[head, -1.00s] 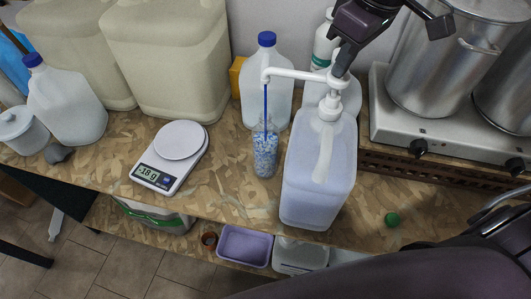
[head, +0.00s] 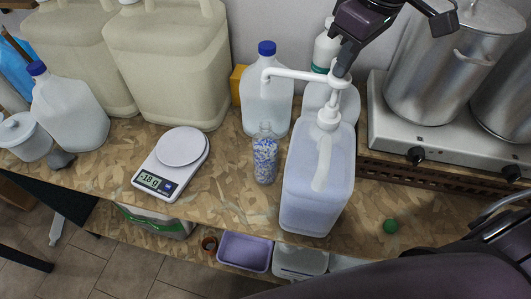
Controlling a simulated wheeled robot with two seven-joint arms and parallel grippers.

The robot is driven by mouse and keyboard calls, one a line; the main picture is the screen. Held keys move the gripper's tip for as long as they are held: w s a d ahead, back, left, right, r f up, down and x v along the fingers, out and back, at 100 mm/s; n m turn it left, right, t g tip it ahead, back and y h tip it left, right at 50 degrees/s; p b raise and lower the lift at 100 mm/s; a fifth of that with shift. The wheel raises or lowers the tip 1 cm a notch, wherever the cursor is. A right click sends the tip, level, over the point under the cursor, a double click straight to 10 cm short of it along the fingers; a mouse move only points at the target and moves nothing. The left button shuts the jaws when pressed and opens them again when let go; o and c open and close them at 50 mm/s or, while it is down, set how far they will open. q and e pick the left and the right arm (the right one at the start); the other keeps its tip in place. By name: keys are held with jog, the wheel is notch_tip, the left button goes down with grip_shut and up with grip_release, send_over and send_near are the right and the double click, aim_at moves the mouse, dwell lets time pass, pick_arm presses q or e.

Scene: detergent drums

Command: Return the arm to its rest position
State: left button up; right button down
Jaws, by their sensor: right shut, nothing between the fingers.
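My right gripper (head: 342,68) is shut and empty, its dark fingertips at the top of the white pump head (head: 338,82). I cannot tell whether they touch it. The pump stands in a large translucent drum (head: 315,185) of pale liquid. Its spout reaches left over a small clear bottle (head: 265,160) with blue and white speckles, standing open on the bench. No stream shows under the spout. My left gripper is not in view.
A kitchen scale (head: 170,165) stands left on the patterned bench (head: 225,185). Jugs and large canisters (head: 165,65) line the back. A hot plate (head: 445,135) with steel pots (head: 435,65) is right. A green cap (head: 390,226) lies near the front edge.

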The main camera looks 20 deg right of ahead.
aim_at(340, 82)
jog(key=shift+r+p, duration=0.3)
jog(key=shift+r, duration=0.45)
jog(key=shift+f, duration=0.1)
jog(key=shift+f+b, duration=2.75)
jog(key=shift+f, duration=0.15)
jog(key=shift+r+p, duration=2.15)
jog(key=shift+r, duration=0.8)
notch_tip(340, 82, up, 6)
jog(key=p, duration=0.4)
